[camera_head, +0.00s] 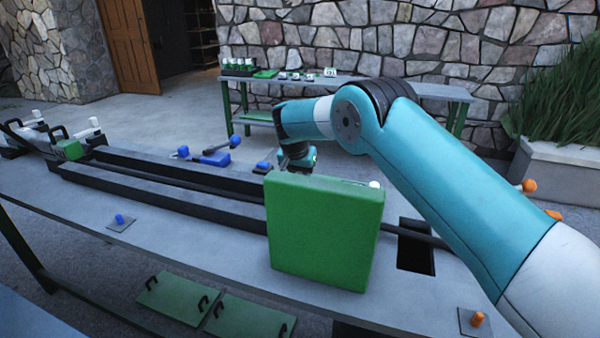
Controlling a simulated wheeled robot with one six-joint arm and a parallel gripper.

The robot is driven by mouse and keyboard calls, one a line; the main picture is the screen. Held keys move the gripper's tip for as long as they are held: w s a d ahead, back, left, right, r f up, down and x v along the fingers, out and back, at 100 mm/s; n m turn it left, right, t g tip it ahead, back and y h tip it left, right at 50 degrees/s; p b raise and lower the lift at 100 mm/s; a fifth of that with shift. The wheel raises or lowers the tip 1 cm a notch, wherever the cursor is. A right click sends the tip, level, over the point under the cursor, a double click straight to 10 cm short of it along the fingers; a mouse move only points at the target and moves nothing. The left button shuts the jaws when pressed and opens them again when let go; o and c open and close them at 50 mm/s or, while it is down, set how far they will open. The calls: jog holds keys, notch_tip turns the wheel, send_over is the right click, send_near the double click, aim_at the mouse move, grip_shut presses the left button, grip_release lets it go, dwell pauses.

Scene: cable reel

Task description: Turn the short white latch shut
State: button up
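A small white piece (375,184) shows just above the right top edge of a green upright block (322,235). The block hides the rest of it. Another white piece (95,122) stands upright near the green part at the far left end of the long dark rail. I cannot tell which of them is the short white latch, or how it is turned. My gripper (297,164) points down behind the green block, left of the nearer white piece. Its fingertips are hidden by the block, so its opening and anything in it do not show.
The long dark rail (170,177) runs along the grey bench. Blue-handled parts (212,156) lie behind it. A dark rectangular opening (415,250) is right of the block. Orange knobs (477,319) are at the right. Green panels (172,298) sit below the front edge.

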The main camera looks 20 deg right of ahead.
jog(key=o, duration=0.9)
jog(key=v, duration=1.7)
jog(key=shift+s+r+b, duration=0.1)
jog(key=shift+r+b, duration=0.1)
jog(key=shift+b, duration=0.1)
